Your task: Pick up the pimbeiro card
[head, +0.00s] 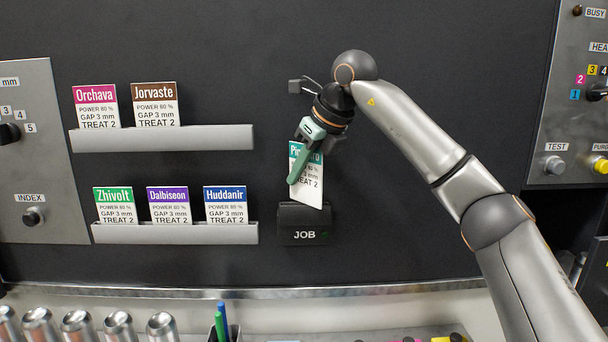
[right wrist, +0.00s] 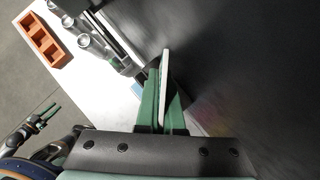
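The pimbeiro card (head: 311,187) is white with a teal header partly hidden by a finger. My right gripper (head: 298,165) is shut on it and holds it, slightly tilted, in front of the dark panel. The card's lower edge is at the top of the black JOB holder (head: 304,235); I cannot tell whether they touch. In the right wrist view the card (right wrist: 165,85) shows edge-on between the green fingers (right wrist: 163,105). What seems to be my left gripper (right wrist: 44,117) shows small at the left of that view, its opening unclear.
The upper rack (head: 165,139) holds the Orchava and Jorvaste cards. The lower rack (head: 175,234) holds the Zhivolt, Dalbiseon and Huddanir cards. Control panels with knobs flank the dark wall.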

